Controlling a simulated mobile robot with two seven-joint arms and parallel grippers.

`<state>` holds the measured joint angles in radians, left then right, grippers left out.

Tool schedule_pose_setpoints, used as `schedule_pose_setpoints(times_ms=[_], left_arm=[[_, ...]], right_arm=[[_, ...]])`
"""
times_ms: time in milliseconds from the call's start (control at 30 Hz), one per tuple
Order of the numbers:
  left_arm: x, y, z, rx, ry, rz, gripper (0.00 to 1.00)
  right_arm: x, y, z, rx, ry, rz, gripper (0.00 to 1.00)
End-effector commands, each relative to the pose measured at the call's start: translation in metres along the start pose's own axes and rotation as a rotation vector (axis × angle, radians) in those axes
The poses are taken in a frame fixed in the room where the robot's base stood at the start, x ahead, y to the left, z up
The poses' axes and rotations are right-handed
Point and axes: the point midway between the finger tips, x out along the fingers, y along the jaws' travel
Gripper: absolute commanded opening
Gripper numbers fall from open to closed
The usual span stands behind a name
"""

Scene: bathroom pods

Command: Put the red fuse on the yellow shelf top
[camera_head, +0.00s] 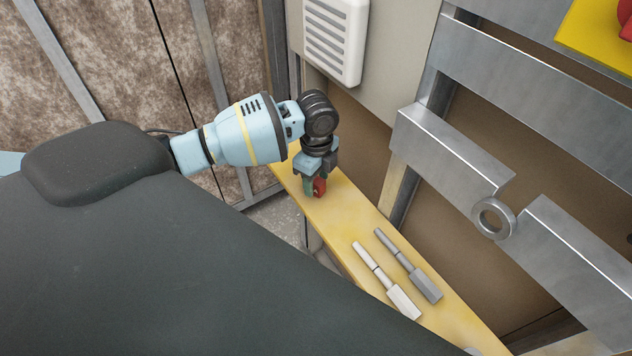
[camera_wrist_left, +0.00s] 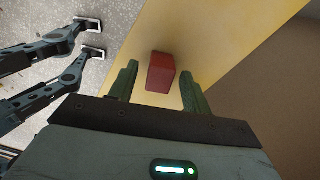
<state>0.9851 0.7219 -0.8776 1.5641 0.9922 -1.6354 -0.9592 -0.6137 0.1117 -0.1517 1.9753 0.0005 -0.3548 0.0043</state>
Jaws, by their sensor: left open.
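The red fuse (camera_head: 320,187) is a small red block on the yellow shelf top (camera_head: 345,220), near its far left end. In the left wrist view the red fuse (camera_wrist_left: 160,72) stands between the two fingers, with a gap on each side. My left gripper (camera_head: 314,188) points down at the shelf and is open around the fuse. It also shows in the left wrist view (camera_wrist_left: 162,80), with the yellow shelf top (camera_wrist_left: 215,35) beneath. The gripper partly hides the fuse in the head view. My right gripper is not in view.
A white-handled tool (camera_head: 388,282) and a grey tool (camera_head: 408,265) lie on the shelf nearer me. Metal rails with a ring (camera_head: 493,218) stand to the right. A white vented box (camera_head: 335,38) hangs on the wall behind. Bare shelf lies between the gripper and the tools.

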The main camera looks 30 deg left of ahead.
Motion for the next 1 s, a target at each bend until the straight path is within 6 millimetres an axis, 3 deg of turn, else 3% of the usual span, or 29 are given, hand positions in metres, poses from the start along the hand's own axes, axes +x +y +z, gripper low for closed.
schedule_pose_setpoints(times_ms=[200, 500, 700, 1000], left_arm=[[-0.048, -0.002, 0.0, 0.0, 0.001, -0.009, 0.48], [-0.095, -0.001, 0.0, 0.0, 0.0, -0.004, 0.48], [-0.106, 0.0, 0.0, 0.001, 0.0, -0.001, 0.48], [-0.106, 0.0, 0.0, 0.0, 0.0, 0.0, 0.48]], right_arm=[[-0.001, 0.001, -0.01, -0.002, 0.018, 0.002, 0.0], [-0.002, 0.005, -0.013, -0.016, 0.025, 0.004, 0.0], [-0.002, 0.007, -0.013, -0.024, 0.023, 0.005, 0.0], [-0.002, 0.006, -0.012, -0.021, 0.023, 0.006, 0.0]])
